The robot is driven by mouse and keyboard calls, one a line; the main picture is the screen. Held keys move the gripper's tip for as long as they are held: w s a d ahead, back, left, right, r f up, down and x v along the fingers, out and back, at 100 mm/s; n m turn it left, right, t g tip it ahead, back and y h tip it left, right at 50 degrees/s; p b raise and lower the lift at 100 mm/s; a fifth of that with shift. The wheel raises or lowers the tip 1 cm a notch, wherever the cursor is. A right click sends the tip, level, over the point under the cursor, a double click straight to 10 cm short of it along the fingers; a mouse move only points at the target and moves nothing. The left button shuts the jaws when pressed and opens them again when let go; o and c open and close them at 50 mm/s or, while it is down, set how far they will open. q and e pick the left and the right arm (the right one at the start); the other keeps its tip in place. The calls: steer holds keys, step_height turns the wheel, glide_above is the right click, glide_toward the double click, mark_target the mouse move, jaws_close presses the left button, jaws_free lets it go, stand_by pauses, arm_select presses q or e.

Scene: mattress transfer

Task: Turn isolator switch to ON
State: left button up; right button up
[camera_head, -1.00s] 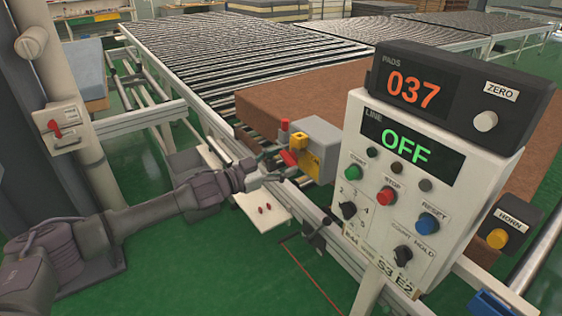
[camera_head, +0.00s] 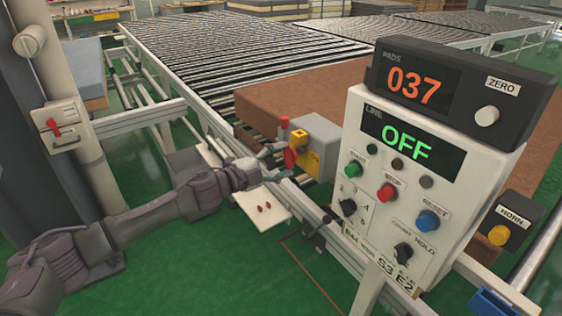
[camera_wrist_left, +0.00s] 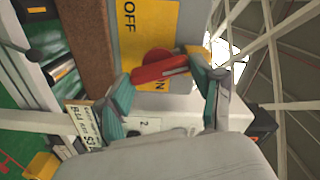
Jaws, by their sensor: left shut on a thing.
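The isolator switch is a grey box (camera_head: 316,140) with a yellow plate and a red handle (camera_head: 289,158) on the conveyor's side. In the wrist view its yellow plate (camera_wrist_left: 150,28) shows OFF, and an ON label is partly covered by the red handle (camera_wrist_left: 160,68). My left gripper (camera_head: 279,157) is at the handle, with its teal-padded fingers (camera_wrist_left: 162,86) on either side of it, shut on it. In the head view the handle stands nearly upright. My right gripper is not in view.
A control panel (camera_head: 363,222) stands close on the right, its line display reading OFF and the pads counter (camera_head: 415,84) reading 037. A brown mattress (camera_head: 300,98) lies on the roller conveyor (camera_head: 230,55) behind the switch. A red-levered box (camera_head: 63,127) is at left.

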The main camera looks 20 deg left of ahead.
arm_select(q)
steer(key=shift+f+m+b, duration=0.15)
steer(key=shift+m+b, duration=0.2)
steer(key=shift+m, duration=1.65)
steer(key=o, duration=1.1)
steer(key=shift+o, duration=0.2)
steer(key=v, duration=1.2)
